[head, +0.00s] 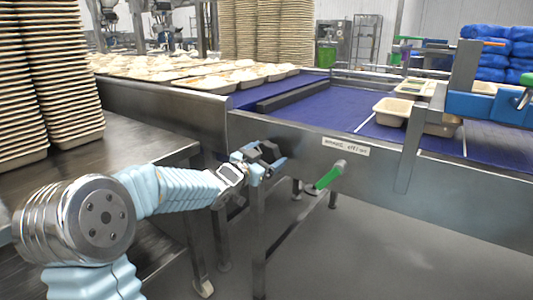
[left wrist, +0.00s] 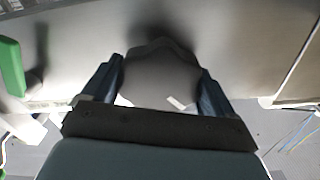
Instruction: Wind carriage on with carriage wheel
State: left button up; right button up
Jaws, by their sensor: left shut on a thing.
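My left gripper (head: 268,158) is at the steel side panel of the conveyor, at the end of my arm reaching in from the left. In the left wrist view its two dark blue fingers (left wrist: 160,88) stand on either side of a rounded grey knob-like thing, the carriage wheel (left wrist: 158,72), and are shut on it. In the head view the gripper mostly hides the wheel. A blue and grey frame (head: 488,104), perhaps the carriage, spans the belt at the right. My right gripper is not in view.
A green-handled lever (head: 330,174) sticks out right of my gripper, below a white label (head: 345,146). Beige trays (head: 392,111) stand on the blue belt (head: 318,103). Tall tray stacks (head: 40,80) stand on the steel table at the left. The floor at lower right is clear.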

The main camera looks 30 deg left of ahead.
pick_arm(q)
jog(key=n+p, duration=0.2)
jog(key=n, duration=0.3)
jog(key=shift+f+n, duration=0.1)
jog(key=shift+n, duration=0.2)
jog(key=shift+f+n+p, duration=0.1)
jog(key=shift+n+p, duration=0.55)
jog(key=shift+n, duration=1.45)
jog(key=o, duration=0.8)
jog(key=shift+s, duration=0.2)
jog(key=s, duration=0.9)
jog(key=s+a, duration=0.1)
jog(key=s, duration=0.3)
jog(key=shift+s+b, duration=0.25)
jog(key=shift+b, duration=0.05)
